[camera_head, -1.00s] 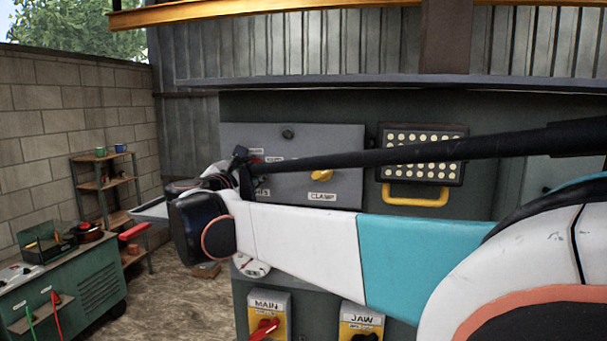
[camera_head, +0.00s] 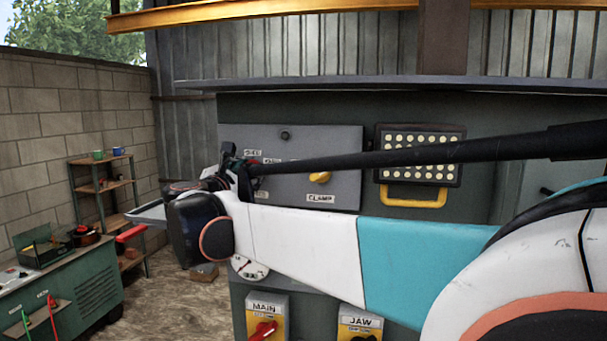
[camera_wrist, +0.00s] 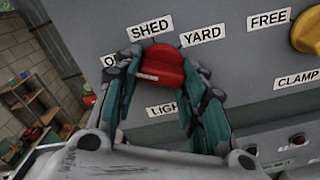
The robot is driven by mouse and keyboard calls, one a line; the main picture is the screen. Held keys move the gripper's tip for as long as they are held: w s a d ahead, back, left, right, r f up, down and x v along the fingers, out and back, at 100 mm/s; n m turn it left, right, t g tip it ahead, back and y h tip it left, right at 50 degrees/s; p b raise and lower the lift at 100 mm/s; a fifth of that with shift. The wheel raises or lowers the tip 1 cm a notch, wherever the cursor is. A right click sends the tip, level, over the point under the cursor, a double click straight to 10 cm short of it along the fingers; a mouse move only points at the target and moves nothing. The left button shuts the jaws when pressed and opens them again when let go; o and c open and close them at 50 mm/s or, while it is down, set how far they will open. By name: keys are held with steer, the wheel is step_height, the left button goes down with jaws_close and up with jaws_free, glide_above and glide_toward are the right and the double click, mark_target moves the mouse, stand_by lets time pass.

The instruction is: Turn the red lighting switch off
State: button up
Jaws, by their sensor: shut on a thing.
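The red lighting switch (camera_wrist: 162,66) is a rotary knob on a grey panel, in the upper middle of the wrist view. Labels around it read SHED and YARD, with a partly hidden one at left starting with O and a partly covered one below starting LIGH. My gripper (camera_wrist: 158,78) has its two fingers on either side of the knob, shut on it. The knob's grip bar looks turned toward the SHED side, though its exact pointing is hard to tell. In the head view my gripper (camera_head: 236,162) is at the panel's left part and mostly hides the knob.
A yellow knob (camera_head: 319,178) labelled CLAMP is right on the same panel (camera_head: 345,150). A lamp (camera_head: 420,155) with a yellow handle hangs further right. MAIN (camera_head: 266,318) and JAW (camera_head: 360,325) switch boxes sit below. A green bench (camera_head: 85,295) and shelf (camera_head: 105,185) stand left.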

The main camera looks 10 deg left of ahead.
mark_target(251, 131)
steer(key=o, duration=1.1)
steer(key=shift+f, duration=0.1)
steer(key=shift+c, duration=0.2)
step_height(251, 131, up, 9)
steer(key=shift+s+f, duration=0.1)
steer(key=shift+s, duration=0.05)
steer(key=shift+w+r, duration=0.2)
steer(key=shift+r, duration=0.45)
steer(key=shift+s, duration=0.15)
